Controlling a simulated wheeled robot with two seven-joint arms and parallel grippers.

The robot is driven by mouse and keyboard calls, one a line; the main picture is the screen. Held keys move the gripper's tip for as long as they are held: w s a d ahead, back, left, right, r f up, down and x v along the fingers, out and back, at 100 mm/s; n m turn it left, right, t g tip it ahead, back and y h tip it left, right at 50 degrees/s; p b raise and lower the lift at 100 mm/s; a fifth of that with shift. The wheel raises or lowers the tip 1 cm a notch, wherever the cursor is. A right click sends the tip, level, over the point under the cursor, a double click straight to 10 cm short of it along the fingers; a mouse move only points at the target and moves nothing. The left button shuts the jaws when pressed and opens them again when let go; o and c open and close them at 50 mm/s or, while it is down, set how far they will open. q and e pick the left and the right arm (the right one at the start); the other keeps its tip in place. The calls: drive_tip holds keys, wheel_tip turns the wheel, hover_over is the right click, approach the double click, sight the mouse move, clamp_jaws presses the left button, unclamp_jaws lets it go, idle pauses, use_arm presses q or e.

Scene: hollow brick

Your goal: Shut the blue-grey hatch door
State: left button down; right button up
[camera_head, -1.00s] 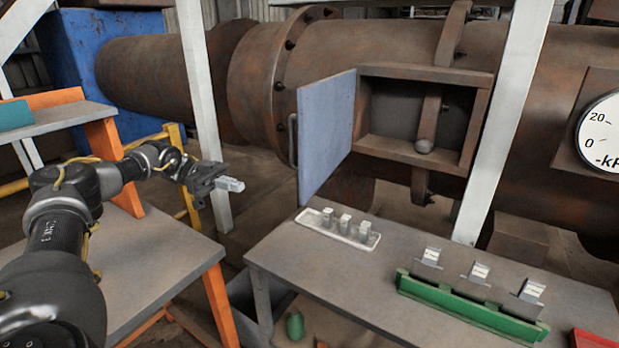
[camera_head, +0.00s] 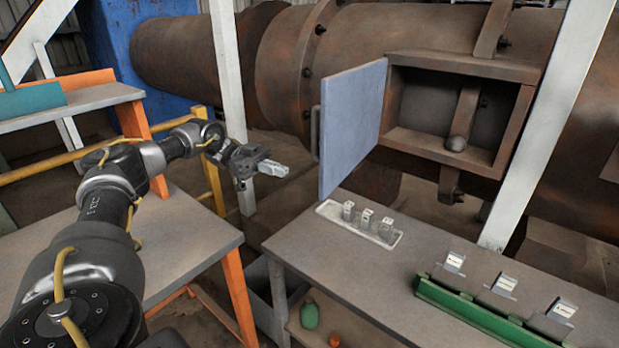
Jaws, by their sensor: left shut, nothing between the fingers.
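The blue-grey hatch door (camera_head: 352,128) stands wide open, swung out to the left of its square rusty frame (camera_head: 463,67). A bar handle (camera_head: 314,134) is on the door's left edge. The frame's opening is uncovered, and a rusty bar with a rounded knob (camera_head: 457,144) shows in it. My left gripper (camera_head: 281,170) is shut and empty. It is to the left of the door and a little lower than the handle, with a gap between them. My right gripper is not in view.
Below the door, a grey table (camera_head: 350,268) holds a white tray (camera_head: 330,211) with small metal blocks and a green rack (camera_head: 470,311) with tagged pieces. A white post (camera_head: 541,120) stands right of the hatch, another (camera_head: 229,75) behind my left gripper.

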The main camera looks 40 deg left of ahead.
use_arm(q)
drive_tip(key=w+d+p, duration=0.1)
drive_tip(key=d+p, duration=0.7)
drive_tip(key=d, duration=0.1)
drive_tip(key=shift+d, duration=0.15)
drive_tip(key=shift+w, duration=0.15)
